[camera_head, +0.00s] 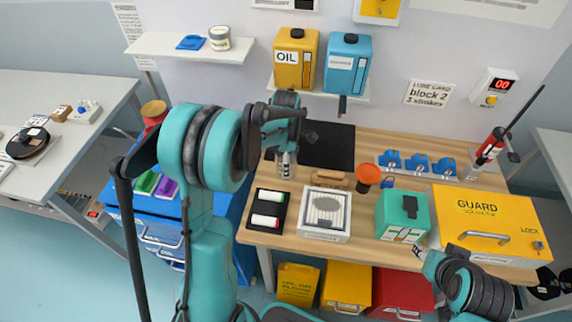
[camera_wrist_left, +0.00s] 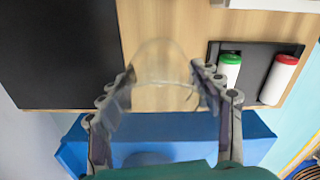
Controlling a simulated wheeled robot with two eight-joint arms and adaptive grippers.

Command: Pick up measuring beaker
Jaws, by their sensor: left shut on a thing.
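The measuring beaker (camera_wrist_left: 164,62) is clear and see-through; in the left wrist view it sits between the two fingers of my left gripper (camera_wrist_left: 162,84). The gripper is shut on it, a finger at each side. In the head view my left gripper (camera_head: 287,150) is over the left part of the wooden table (camera_head: 362,229), near the black mat (camera_head: 328,148). The beaker is hard to make out there. Whether its base touches the table I cannot tell.
A black tray (camera_head: 283,201) with red-capped and green-capped white rolls is in front of my left gripper. A white scale-like box (camera_head: 325,214), a green box (camera_head: 403,215) and the yellow GUARD box (camera_head: 487,222) stand rightward. Yellow OIL (camera_head: 295,62) and blue (camera_head: 347,65) dispensers hang behind.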

